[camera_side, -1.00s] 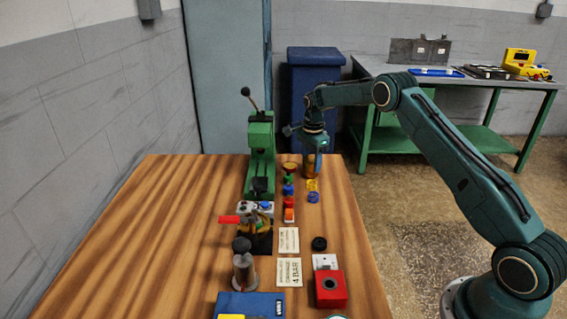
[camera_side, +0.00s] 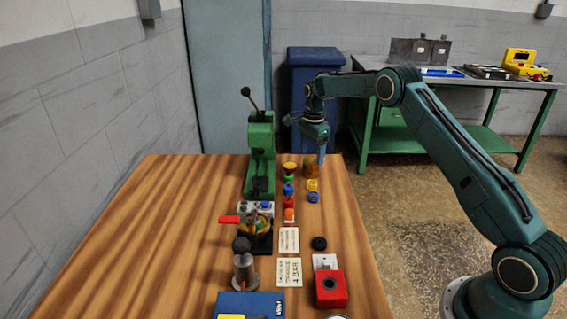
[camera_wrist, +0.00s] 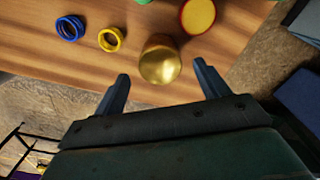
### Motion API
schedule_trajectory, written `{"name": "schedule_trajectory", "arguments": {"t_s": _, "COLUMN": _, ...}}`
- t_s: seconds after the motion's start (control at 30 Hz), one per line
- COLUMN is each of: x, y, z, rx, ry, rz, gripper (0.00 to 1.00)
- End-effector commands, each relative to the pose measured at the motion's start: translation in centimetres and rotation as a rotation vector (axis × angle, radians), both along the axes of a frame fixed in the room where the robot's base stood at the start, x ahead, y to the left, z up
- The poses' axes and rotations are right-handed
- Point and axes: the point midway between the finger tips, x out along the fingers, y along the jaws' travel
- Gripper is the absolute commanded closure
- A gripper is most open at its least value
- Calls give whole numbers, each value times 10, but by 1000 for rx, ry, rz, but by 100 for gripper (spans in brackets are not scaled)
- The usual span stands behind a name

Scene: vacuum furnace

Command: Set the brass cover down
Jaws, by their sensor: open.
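The brass cover (camera_wrist: 160,62) is a golden, round-topped piece standing on the wooden table near its edge. In the side view the brass cover (camera_side: 311,170) is at the far right end of the table, partly hidden by a finger. My gripper (camera_wrist: 162,82) is open and empty. Its two fingers are spread to either side of the cover in the wrist view, apart from it. In the side view my gripper (camera_side: 320,160) is just above the cover.
A yellow ring (camera_wrist: 110,40) and a blue ring (camera_wrist: 70,28) lie beside the cover. A yellow-topped red cup (camera_wrist: 198,15) is on its other side. The green press (camera_side: 261,155) stands to the left. The table's left half is clear.

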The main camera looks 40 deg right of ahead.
Motion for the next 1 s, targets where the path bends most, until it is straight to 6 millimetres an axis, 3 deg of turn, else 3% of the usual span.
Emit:
{"name": "schedule_trajectory", "arguments": {"t_s": 0.3, "x": 1, "y": 0, "z": 54, "rx": -1, "ry": -4, "rz": 0, "gripper": 26}}
{"name": "schedule_trajectory", "arguments": {"t_s": 0.5, "x": 1, "y": 0, "z": 77, "rx": -1, "ry": -3, "rz": 0, "gripper": 26}}
{"name": "schedule_trajectory", "arguments": {"t_s": 1.0, "x": 0, "y": 0, "z": 87, "rx": 0, "ry": 0, "rz": 0, "gripper": 26}}
